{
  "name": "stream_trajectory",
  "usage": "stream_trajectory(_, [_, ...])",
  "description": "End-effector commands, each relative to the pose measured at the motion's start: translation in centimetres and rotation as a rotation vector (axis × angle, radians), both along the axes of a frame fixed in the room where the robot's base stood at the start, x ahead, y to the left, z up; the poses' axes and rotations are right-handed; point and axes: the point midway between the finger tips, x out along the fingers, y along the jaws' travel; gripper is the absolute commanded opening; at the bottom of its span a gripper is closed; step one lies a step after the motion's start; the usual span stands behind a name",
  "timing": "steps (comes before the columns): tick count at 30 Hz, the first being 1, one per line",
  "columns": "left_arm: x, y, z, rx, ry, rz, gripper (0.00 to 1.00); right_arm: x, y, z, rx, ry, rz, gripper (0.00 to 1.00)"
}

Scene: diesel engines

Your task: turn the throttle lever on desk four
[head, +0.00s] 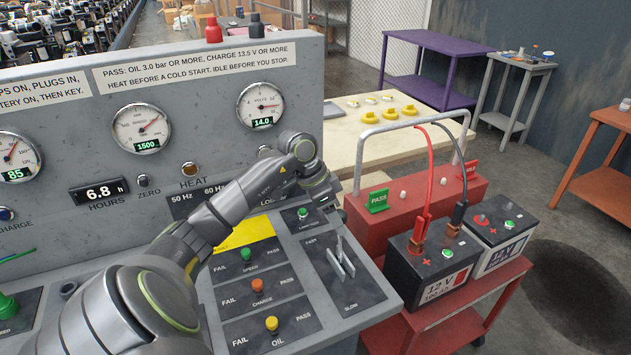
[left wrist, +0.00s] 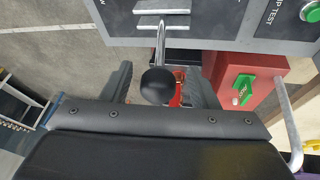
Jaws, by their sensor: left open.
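The throttle lever is on the FAST/SLOW plate (head: 358,281) at the right end of the grey desk. In the head view its metal parts (head: 341,262) stand up from the plate. In the left wrist view its thin metal rod ends in a round black knob (left wrist: 158,87). My left gripper (left wrist: 158,70) is open, with one finger on each side of the knob and a visible gap on both sides. In the head view my left arm crosses the desk and its fingers cannot be made out. My right gripper is not in view.
Beside the desk's right end stands a red trolley (head: 443,335) with batteries (head: 428,270), cables and a hoop handle. FAIL/PASS switches (head: 272,323) sit left of the lever plate. The green LAMP TEST button (head: 302,213) is above it. Open floor lies to the far right.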

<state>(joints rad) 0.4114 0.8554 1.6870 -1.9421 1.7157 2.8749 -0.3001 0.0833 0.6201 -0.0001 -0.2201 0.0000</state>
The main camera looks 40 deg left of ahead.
Motion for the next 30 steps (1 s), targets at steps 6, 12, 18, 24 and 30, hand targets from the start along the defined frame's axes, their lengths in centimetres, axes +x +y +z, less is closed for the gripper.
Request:
stream_trajectory(6, [-1.1, 1.7, 4.1, 0.007, -0.004, 0.001, 0.54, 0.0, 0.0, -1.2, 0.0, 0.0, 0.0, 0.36])
stream_trajectory(12, [-2.0, 3.0, 7.8, 0.006, -0.004, 0.002, 0.54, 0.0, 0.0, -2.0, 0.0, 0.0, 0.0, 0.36])
stream_trajectory(18, [-2.8, 4.0, 10.8, 0.003, -0.002, 0.002, 0.54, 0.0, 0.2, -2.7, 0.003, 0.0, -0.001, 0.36])
stream_trajectory(24, [-3.2, 4.4, 12.3, 0.001, 0.0, 0.0, 0.54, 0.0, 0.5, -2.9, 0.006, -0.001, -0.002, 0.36])
stream_trajectory(30, [-3.2, 4.5, 12.5, 0.0, 0.0, 0.0, 0.54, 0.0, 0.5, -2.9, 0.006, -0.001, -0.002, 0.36])
